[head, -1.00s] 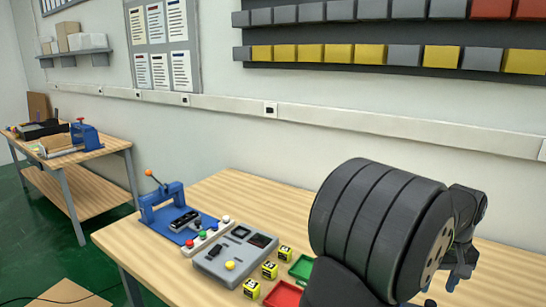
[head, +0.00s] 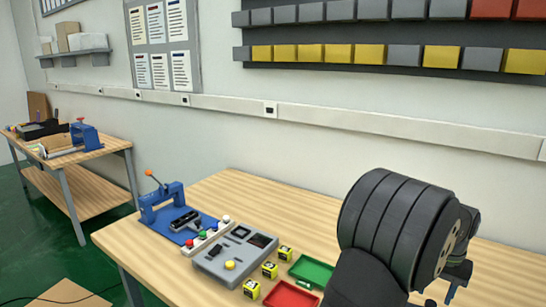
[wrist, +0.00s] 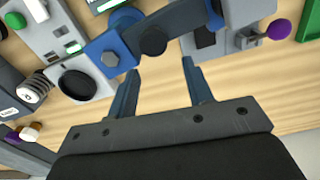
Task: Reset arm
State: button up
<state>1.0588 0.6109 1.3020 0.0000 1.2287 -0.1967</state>
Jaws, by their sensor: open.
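My gripper (wrist: 160,67) is open in the wrist view, its two blue-grey fingers apart with nothing between them. In the head view my gripper (head: 456,282) shows only in part at the right, behind my dark arm, above the workbench (head: 210,205). The rest of it is hidden by the arm.
A blue press (head: 162,202), a grey box with a yellow button (head: 212,262), several yellow blocks (head: 269,269), a green tray (head: 311,271) and a red tray (head: 291,296) stand left of my arm. In the wrist view, a blue bracket (wrist: 108,53) and a purple knob (wrist: 278,29) lie beyond the fingers.

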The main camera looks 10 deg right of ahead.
jog(key=shift+d+m, duration=0.7)
jog(key=shift+m, duration=0.65)
jog(key=shift+d+m, duration=0.75)
jog(key=shift+m, duration=0.65)
jog(key=shift+d+m, duration=0.7)
jog(key=shift+m, duration=0.65)
jog(key=o, duration=1.2)
jog(key=shift+c, duration=0.2)
jog(key=a+r+m, duration=0.4)
jog(key=r, duration=0.4)
jog(key=a+r+m, duration=0.4)
jog(key=r+m, duration=0.1)
jog(key=r, duration=0.3)
notch_tip(320, 180, down, 10)
jog(key=shift+s+r, duration=0.15)
jog(key=shift+s, duration=0.3)
jog(key=shift+d, duration=0.1)
